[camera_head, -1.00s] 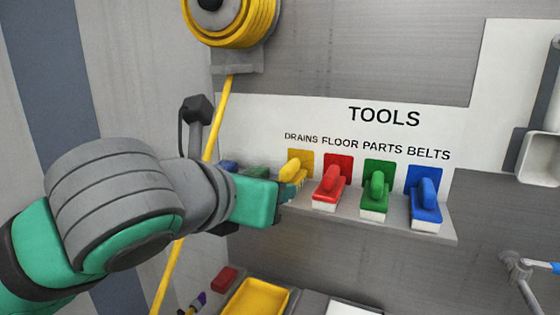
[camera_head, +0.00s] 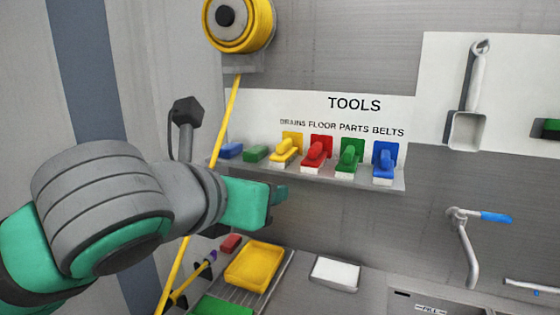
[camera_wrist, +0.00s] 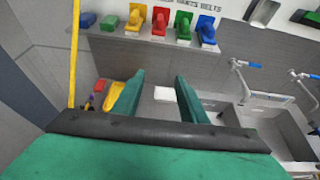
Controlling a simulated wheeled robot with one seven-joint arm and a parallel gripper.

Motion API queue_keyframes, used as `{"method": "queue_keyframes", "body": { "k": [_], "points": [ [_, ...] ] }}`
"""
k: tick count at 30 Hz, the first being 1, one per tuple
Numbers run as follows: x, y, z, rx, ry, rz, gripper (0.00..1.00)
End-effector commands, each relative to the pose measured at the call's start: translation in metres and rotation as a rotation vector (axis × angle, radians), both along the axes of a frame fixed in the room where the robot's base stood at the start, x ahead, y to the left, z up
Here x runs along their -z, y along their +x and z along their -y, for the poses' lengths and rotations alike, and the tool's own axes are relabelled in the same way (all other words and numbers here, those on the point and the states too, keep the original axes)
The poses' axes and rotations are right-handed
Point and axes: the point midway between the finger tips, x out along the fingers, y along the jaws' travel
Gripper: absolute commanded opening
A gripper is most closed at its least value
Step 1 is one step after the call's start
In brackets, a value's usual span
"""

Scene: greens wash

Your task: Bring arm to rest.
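My gripper (camera_head: 280,194) is in front of the steel wall, below and a little in front of the tool shelf (camera_head: 330,180). The wrist view shows its two green fingers (camera_wrist: 152,95) standing apart with nothing between them. My arm reaches in from the left of the head view. On the shelf stand a yellow brush (camera_head: 287,150), a red brush (camera_head: 316,152), a green brush (camera_head: 348,157) and a blue brush (camera_head: 383,162), all apart from my gripper.
Below are a yellow tray (camera_head: 254,265) on a rack, a white block (camera_head: 335,272) and a sink with a tap (camera_head: 464,240). A yellow hose (camera_head: 236,100) hangs from a reel (camera_head: 237,24) behind my arm.

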Motion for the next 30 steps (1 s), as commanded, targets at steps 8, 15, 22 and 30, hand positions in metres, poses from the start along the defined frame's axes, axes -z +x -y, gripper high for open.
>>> {"method": "queue_keyframes", "body": {
  "k": [8, 15, 22, 30],
  "points": [
    [-0.003, 0.005, 0.007, 0.017, -0.139, 0.017, 0.39],
    [-0.007, 0.011, 0.014, 0.039, -0.314, 0.032, 0.39],
    [-0.009, 0.020, 0.017, 0.064, -0.597, 0.037, 0.39],
    [-0.001, 0.035, 0.008, 0.087, -1.044, 0.012, 0.39]
  ]
}}
